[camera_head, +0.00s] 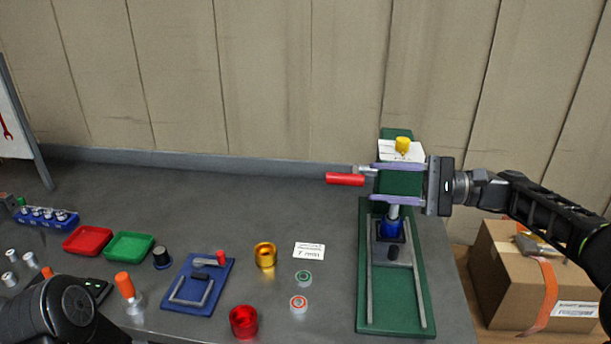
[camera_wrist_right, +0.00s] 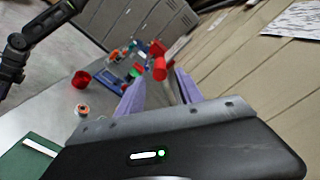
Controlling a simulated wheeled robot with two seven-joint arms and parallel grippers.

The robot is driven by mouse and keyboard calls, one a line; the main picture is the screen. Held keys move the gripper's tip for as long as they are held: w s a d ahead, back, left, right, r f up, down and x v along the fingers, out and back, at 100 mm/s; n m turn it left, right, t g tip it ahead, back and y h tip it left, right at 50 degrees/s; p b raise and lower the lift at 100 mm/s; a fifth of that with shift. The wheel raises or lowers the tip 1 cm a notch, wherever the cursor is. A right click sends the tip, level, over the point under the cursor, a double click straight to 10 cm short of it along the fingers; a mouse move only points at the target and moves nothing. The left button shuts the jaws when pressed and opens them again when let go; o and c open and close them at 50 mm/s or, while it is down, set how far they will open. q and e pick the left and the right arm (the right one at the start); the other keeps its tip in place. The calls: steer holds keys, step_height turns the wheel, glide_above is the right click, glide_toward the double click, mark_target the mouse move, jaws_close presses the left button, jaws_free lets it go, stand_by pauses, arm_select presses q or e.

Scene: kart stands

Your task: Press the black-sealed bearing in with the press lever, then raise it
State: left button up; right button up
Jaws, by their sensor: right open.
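The green bearing press (camera_head: 428,310) stands at the right of the table. Its lever ends in a red handle (camera_head: 345,180) that points left, about level; the handle also shows in the right wrist view (camera_wrist_right: 159,68). My right gripper (camera_head: 372,182) is open, its purple fingers apart and pointing left across the press head. The handle lies just past the fingertips, with no grip on it. The ram comes down to a blue part (camera_head: 391,228) on the press base. No black-sealed bearing can be made out there. My left arm shows at the lower left; its fingers cannot be made out.
A green-ringed bearing (camera_head: 303,278) and a red-ringed bearing (camera_head: 299,304) lie left of the press. Near them are a gold cup (camera_head: 265,255), a red cup (camera_head: 243,321) and a blue tool tray (camera_head: 224,283). A cardboard box (camera_head: 510,290) stands beyond the table's right edge.

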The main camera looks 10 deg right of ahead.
mark_target(353, 180)
steer(key=shift+a, duration=0.1)
stand_by(0.3)
steer(key=shift+p+x, duration=0.45)
steer(key=shift+x, duration=3.5)
jaws_close()
